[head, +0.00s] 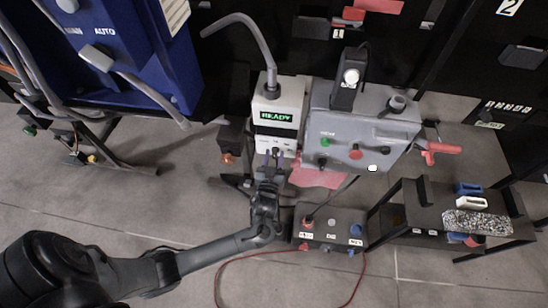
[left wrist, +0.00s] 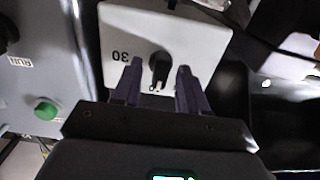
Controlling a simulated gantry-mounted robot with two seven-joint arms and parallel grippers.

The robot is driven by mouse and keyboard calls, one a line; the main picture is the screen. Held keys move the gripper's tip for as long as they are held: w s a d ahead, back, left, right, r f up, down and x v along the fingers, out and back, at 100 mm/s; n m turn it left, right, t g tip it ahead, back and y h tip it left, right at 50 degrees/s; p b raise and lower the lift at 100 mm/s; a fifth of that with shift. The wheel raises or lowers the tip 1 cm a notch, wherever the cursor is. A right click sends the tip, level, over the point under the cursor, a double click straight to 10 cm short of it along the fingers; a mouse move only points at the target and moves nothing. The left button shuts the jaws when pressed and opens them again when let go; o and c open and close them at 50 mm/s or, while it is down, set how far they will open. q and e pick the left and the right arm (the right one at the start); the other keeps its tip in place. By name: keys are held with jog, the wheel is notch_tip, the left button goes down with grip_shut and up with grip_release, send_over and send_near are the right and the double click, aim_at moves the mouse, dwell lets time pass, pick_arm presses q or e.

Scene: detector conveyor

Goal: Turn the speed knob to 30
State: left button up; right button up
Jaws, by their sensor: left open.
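The speed knob (left wrist: 159,70) is a black knob on a white panel (left wrist: 190,35), with the number 30 printed to its left in the left wrist view. In the head view the knob sits low on the front of the white box (head: 277,125), below a green READY display (head: 276,116). My left gripper (left wrist: 158,85) is open, with one purple-grey finger on each side of the knob and gaps between fingers and knob. In the head view my left gripper (head: 268,160) is just in front of the box. My right gripper is not in view.
A grey control box (head: 390,130) with green and red buttons stands right of the white box. A low dark box (head: 330,228) with sockets is on the floor, with a red cable. A blue cabinet (head: 130,45) is at upper left. Open floor (head: 110,200) lies left.

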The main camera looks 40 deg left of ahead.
pick_arm(q)
grip_shut()
dwell(0.3)
